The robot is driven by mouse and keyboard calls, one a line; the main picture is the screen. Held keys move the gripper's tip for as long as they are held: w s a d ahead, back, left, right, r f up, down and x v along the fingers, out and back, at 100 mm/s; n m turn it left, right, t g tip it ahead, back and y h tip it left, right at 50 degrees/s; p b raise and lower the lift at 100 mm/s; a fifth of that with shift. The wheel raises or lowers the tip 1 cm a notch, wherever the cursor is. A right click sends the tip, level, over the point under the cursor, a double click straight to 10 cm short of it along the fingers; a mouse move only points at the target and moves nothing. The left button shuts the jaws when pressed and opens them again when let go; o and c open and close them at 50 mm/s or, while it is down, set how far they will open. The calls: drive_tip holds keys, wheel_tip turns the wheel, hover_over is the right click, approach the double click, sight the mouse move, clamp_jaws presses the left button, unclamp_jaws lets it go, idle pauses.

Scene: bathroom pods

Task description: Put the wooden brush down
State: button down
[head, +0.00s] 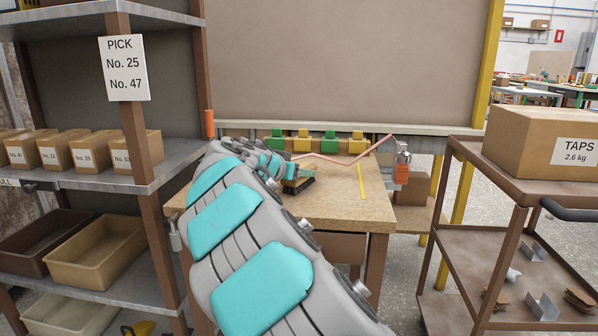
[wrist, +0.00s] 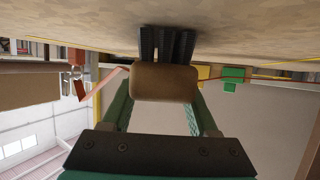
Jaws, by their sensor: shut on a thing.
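The wooden brush (head: 299,184) is small in the head view, at the end of my arm, low over the wooden workbench (head: 338,205). In the wrist view the brush's brown wooden block (wrist: 165,84) sits between my two green fingers, with dark bristles (wrist: 167,43) pointing at the bench top (wrist: 90,22). The bristle ends meet the bench surface in the picture; I cannot tell whether they press on it or hover just above. My gripper (head: 288,172) is shut on the block. My arm hides part of the bench's left side.
Green and yellow blocks (head: 303,144) line the bench's back edge. A yellow strip (head: 361,181) lies to the right of the brush. An orange-and-grey device (head: 402,165) stands at the right edge. Shelving (head: 82,178) is left, a brown cart (head: 510,160) right. The front right bench top is clear.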

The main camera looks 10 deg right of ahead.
drive_tip(key=shift+f, duration=0.1)
drive_tip(key=shift+c, duration=0.9)
unclamp_jaws()
drive_tip(key=shift+r, duration=0.2)
drive_tip(key=b+v, duration=0.1)
drive_tip(key=v, duration=1.1)
drive_tip(key=shift+b, duration=0.4)
